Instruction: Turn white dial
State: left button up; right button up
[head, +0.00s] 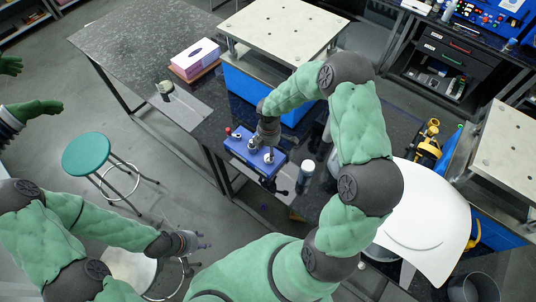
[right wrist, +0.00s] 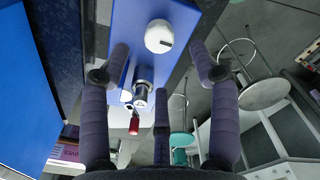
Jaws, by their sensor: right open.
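The white dial (right wrist: 158,36) is a round knob with a dark mark on its face, on a blue box (right wrist: 127,17). In the head view the blue box (head: 240,147) stands at the dark table's edge. My right gripper (right wrist: 160,62) is open and empty, its purple-grey fingers spread with the dial ahead between the outer two and apart from them. In the head view my right gripper (head: 267,133) is over the box and partly covers its top. My left gripper (head: 203,241) is low at the centre left, away from the box; its finger opening is unclear.
A teal stool (head: 86,153) stands on the open floor at left.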

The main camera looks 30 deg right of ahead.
aim_at(268, 157)
notch_tip(268, 157, down, 6)
jog(key=shift+w+f, duration=0.1)
jog(key=shift+f, duration=0.15)
jog(key=c, duration=1.1)
